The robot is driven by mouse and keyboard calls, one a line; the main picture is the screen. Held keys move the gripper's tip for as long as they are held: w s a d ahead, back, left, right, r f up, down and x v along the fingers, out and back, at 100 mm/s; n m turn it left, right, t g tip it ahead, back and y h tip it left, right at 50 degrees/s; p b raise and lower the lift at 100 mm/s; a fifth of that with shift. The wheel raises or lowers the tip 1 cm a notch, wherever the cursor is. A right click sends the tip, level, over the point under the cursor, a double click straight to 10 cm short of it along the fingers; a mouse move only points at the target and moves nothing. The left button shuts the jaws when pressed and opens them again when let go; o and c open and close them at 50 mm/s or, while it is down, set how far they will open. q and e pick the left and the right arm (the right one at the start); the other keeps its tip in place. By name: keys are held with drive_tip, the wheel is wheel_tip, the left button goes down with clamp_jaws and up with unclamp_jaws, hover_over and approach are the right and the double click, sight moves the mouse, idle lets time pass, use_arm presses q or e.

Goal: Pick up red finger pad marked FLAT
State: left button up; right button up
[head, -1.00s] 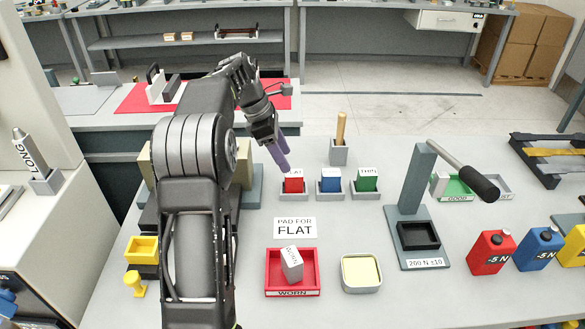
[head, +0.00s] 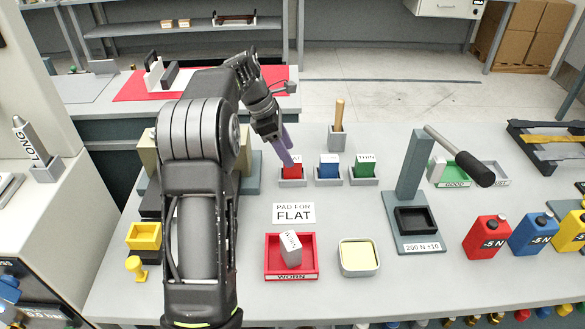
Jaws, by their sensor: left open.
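The red finger pad (head: 291,173) stands upright in a small grey holder on the table. Its white top label is partly hidden by my gripper's fingers. My left gripper (head: 291,161) has purple fingers and is open. It reaches down from above, with its fingertips at the top of the red pad. I cannot tell whether the fingers touch the pad. A blue pad (head: 329,168) and a green pad (head: 364,167) stand in like holders to the right. A white card (head: 294,213) reading "PAD FOR FLAT" lies in front. My right gripper is not in view.
A red tray (head: 268,268) marked WORN holds a grey pad (head: 290,248). A pale yellow-filled dish (head: 359,257) is beside it. A lever press (head: 412,170) with a black handle stands to the right. A wooden-handled tool (head: 339,115) stands behind the pads.

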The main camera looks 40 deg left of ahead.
sight(293, 169)
use_arm(q)
drive_tip(key=p+x, duration=0.1)
drive_tip(key=x, duration=0.3)
drive_tip(key=shift+f, duration=0.35)
drive_tip(key=shift+c, duration=0.4)
clamp_jaws()
idle(0.4)
